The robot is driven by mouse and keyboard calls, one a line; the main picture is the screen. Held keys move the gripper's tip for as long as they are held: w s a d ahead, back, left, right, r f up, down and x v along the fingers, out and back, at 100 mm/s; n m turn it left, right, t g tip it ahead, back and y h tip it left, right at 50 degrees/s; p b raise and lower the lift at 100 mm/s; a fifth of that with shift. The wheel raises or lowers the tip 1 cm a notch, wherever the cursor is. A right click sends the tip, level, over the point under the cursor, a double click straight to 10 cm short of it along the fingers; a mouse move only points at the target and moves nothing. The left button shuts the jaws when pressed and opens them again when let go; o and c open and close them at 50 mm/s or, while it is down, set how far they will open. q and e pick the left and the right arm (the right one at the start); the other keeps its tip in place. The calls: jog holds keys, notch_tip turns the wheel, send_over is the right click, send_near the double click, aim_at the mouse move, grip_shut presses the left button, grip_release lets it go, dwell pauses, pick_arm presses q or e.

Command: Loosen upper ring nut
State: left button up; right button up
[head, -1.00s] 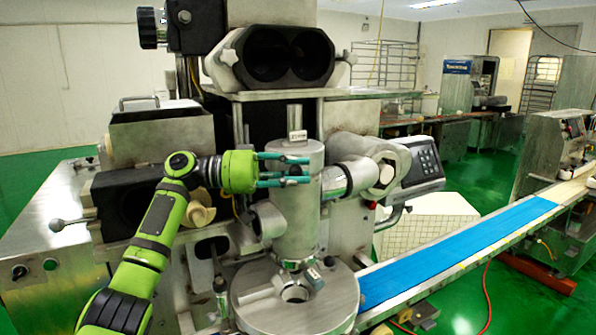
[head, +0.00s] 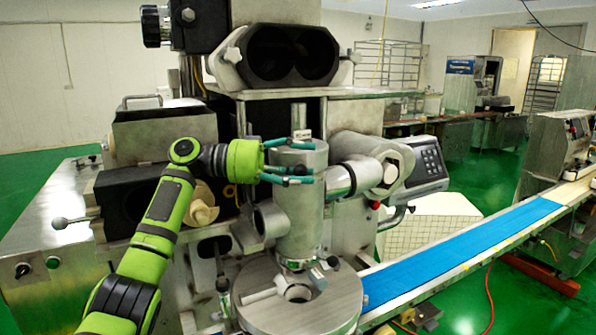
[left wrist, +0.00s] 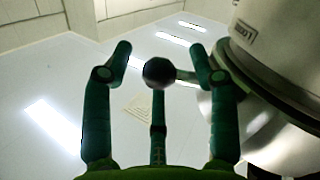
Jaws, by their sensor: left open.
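An upright grey metal cylinder (head: 300,215) stands at the machine's front, with a thin post (head: 298,116) and a small label at its top. I cannot clearly make out the upper ring nut as a separate part; the fingers cover part of the cylinder's upper end. My left gripper (head: 308,160) reaches in from the left at that upper end, its teal fingers open and spread one above the other. Contact cannot be told. My right gripper is out of view.
A round metal plate (head: 300,312) lies below the cylinder. A pipe with a large hex nut (head: 390,172) and a control panel (head: 428,165) stand to the right. A blue conveyor belt (head: 460,250) runs to the right. The black double opening (head: 288,55) is above.

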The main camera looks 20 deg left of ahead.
pick_arm(q)
jog(key=shift+t+h, duration=0.3)
jog(key=r, duration=0.9)
jog(key=shift+s+a+r, duration=0.2)
jog(key=shift+a+r, duration=0.15)
jog(key=shift+g+y, duration=0.6)
jog(key=shift+g, duration=0.3)
jog(key=f, duration=0.8)
jog(key=shift+w+d+f, duration=0.1)
jog(key=shift+w+d, duration=0.05)
jog(key=shift+d, duration=0.15)
jog(key=shift+a+f, duration=0.1)
jog(key=shift+a, duration=0.3)
jog(key=s+f+p+v, duration=0.1)
jog(key=p+v, duration=0.1)
jog(key=v, duration=0.4)
jog(key=shift+a, duration=0.25)
jog(key=shift+s+a+f, duration=0.1)
jog(key=shift+s+f, duration=0.1)
jog(key=shift+s, duration=0.05)
